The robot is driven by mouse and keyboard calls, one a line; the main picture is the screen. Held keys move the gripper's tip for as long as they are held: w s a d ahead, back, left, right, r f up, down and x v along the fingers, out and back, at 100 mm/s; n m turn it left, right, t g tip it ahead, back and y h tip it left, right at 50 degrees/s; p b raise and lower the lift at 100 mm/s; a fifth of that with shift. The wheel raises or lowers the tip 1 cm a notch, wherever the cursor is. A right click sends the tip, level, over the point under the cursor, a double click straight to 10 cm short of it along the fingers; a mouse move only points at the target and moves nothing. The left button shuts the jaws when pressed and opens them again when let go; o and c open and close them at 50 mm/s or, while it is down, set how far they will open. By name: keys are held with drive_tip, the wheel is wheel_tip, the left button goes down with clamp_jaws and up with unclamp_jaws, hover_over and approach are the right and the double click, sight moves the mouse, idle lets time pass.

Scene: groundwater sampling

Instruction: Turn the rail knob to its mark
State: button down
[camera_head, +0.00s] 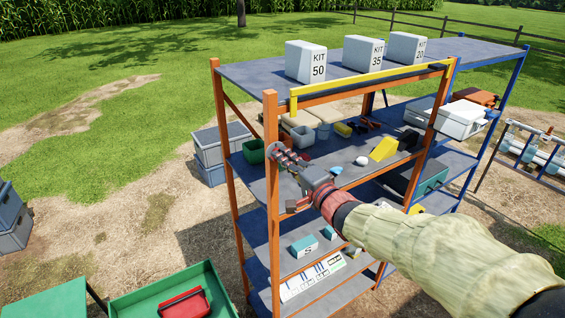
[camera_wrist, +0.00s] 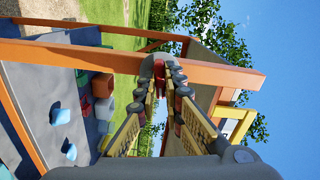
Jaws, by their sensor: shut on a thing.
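The rail knob (camera_wrist: 157,66) is a grey round piece with a red part, set on the orange rack post (camera_wrist: 100,56) in the wrist view. In the head view its grey edge (camera_head: 271,151) shows at the near-left post, largely hidden behind my fingers. My gripper (camera_head: 284,156) reaches the post from the right, with its fingers closed around the knob. In the wrist view the two dark-padded fingers of my gripper (camera_wrist: 158,86) sit on either side of it. I cannot make out the mark.
A yellow rail (camera_head: 375,84) runs along the rack's upper front edge. Grey kit boxes (camera_head: 306,62) stand on the top shelf (camera_head: 250,78). A green bin (camera_head: 253,151) sits close behind the post. A green tray with a red case (camera_head: 184,303) is at bottom left.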

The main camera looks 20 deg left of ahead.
drive_tip(key=n+b, duration=1.2)
drive_tip(key=n, duration=0.4)
drive_tip(key=shift+f, duration=0.15)
drive_tip(key=c, duration=1.8)
unclamp_jaws()
drive_tip(key=shift+c, duration=0.2)
drive_tip(key=v, duration=1.2)
